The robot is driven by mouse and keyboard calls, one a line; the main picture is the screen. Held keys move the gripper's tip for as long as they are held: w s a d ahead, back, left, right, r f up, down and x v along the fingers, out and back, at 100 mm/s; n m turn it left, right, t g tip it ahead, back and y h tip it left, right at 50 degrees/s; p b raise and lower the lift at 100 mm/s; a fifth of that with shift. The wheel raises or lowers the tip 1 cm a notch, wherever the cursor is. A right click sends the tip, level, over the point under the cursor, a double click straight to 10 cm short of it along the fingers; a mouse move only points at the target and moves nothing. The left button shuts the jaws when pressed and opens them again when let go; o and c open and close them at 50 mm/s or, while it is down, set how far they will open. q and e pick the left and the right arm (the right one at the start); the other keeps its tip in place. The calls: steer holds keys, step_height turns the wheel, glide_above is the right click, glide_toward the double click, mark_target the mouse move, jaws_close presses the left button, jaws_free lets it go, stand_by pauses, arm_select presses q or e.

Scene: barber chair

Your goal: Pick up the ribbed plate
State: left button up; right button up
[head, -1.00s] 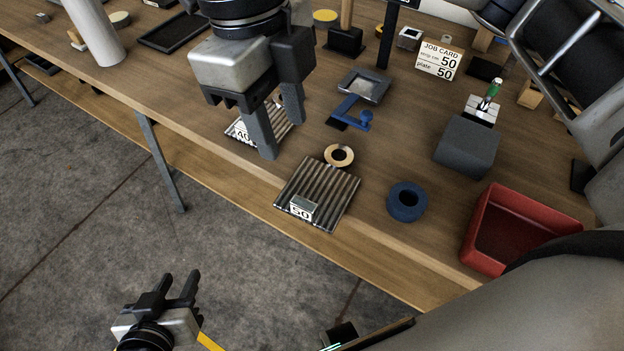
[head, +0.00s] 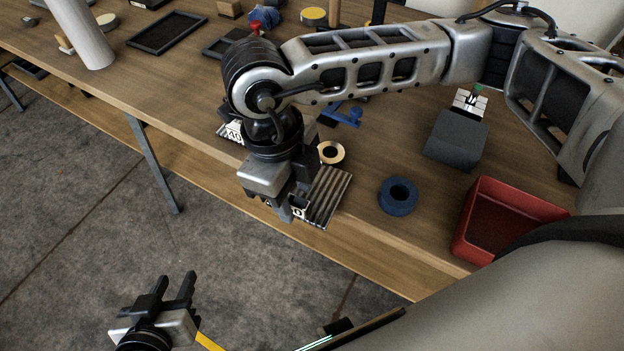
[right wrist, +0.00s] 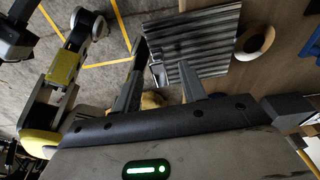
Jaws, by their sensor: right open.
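The ribbed plate with the 50 tag (head: 325,198) lies near the table's front edge, partly hidden by my right gripper. In the right wrist view this plate (right wrist: 208,42) lies beyond the fingertips, with its small tag block (right wrist: 159,73) at its near-left edge. A second ribbed plate, tagged 40 (head: 233,132), lies further left, mostly hidden by my arm. My right gripper (head: 290,208) is open and empty at the 50 plate's front-left edge; contact cannot be told. My left gripper (head: 175,288) is open and empty, off the table at the lower left.
A tan ring (head: 331,153) lies just behind the 50 plate, and a blue ring (head: 398,196) to its right. A red bin (head: 480,245) and a dark grey block (head: 456,140) stand further right. Open floor (head: 90,215) lies before the table (head: 390,262).

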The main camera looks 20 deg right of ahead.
steer(key=shift+s+f, duration=0.1)
steer(key=shift+f, duration=0.5)
jaws_close()
steer(key=shift+r, duration=0.1)
